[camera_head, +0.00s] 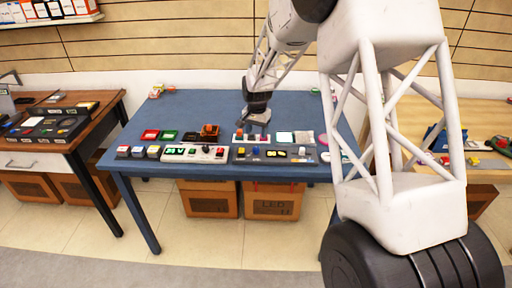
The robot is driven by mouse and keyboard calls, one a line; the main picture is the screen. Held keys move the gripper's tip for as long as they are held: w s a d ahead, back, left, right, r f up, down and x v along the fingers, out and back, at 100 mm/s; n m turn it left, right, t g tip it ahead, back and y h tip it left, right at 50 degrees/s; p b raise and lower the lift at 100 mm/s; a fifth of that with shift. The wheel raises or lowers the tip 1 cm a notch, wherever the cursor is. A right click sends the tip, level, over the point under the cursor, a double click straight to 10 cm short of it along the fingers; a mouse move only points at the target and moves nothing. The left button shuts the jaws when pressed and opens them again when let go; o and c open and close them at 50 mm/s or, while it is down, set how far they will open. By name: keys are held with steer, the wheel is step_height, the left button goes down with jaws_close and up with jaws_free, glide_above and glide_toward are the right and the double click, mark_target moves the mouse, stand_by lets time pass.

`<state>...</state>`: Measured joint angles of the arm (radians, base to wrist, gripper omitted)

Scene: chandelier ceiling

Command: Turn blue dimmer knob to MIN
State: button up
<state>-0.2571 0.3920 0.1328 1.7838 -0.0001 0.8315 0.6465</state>
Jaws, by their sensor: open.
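A blue table (190,112) holds several small control panels along its front half. My gripper (256,122) is open and points down over the right middle of the table. A light panel with small coloured parts (240,137) lies just below and in front of it, partly covered by the gripper. A dark grey panel (263,156) with small blue, yellow and white parts lies nearer the front edge. The parts are too small to tell which is the blue dimmer knob or where it is set. I cannot tell whether my gripper touches anything.
A white panel with a green display (193,154) lies left of the grey panel. Red (151,134) and green (169,135) boxes and an orange-brown device (209,131) stand behind it. The table's back left is mostly clear.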

mark_target(256, 148)
steer(key=shift+w+a+f, duration=0.2)
steer(key=shift+f, duration=0.05)
steer(key=shift+f, duration=0.15)
steer(key=shift+f, duration=3.7)
steer(key=shift+c, duration=0.3)
steer(key=c, duration=0.9)
steer(key=shift+o, duration=0.2)
